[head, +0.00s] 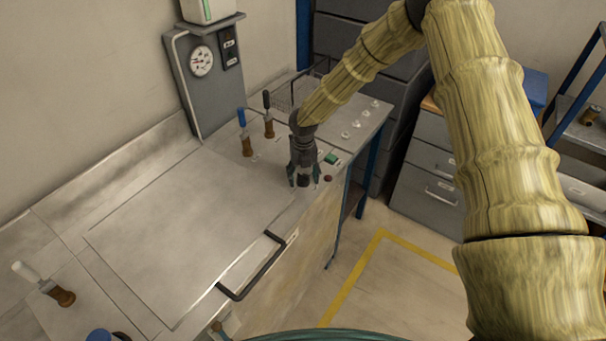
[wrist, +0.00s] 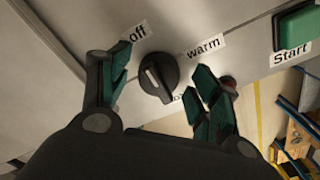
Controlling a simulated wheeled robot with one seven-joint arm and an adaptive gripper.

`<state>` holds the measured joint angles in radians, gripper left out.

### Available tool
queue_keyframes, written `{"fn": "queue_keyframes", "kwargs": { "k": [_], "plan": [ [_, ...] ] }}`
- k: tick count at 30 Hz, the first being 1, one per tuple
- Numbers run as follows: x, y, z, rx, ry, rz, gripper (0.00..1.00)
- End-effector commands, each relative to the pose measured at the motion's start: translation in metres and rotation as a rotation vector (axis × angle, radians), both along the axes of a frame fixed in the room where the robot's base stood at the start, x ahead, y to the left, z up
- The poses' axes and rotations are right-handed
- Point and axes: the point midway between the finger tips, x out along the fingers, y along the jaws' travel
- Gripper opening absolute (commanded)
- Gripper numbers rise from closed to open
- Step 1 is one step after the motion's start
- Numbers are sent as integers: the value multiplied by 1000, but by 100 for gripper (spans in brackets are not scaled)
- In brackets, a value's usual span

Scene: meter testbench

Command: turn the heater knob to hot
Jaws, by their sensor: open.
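The black heater knob (wrist: 158,76) shows in the wrist view on the grey panel, with a white line on its face. The line lies on the knob's left side, slanting up toward the "off" label (wrist: 136,33). A "warm" label (wrist: 204,46) is to the upper right. A third label below right is mostly hidden by a finger. My gripper (wrist: 164,64) is open, with one finger on each side of the knob; I cannot tell if either touches it. In the head view my gripper (head: 304,180) points down at the bench's front right part and hides the knob.
A green Start button (wrist: 297,27) is right of the knob; a dark red button (head: 327,178) is close to my gripper. Blue-handled (head: 243,118) and black-handled (head: 267,101) levers stand behind. A black bar handle (head: 262,265) is at the lid's front. A gauge (head: 202,61) stands at the back.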

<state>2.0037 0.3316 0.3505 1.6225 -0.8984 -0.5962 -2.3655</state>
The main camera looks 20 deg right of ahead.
Motion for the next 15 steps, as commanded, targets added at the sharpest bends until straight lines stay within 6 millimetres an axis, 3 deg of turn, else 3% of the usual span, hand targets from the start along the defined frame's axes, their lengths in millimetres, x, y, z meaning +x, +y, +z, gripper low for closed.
{"fn": "queue_keyframes", "kwargs": {
  "k": [9, 15],
  "plan": [
    [6, 1, -7, 0, 5, 1, 63],
    [6, 0, -6, 0, 5, 0, 26]
  ]
}}
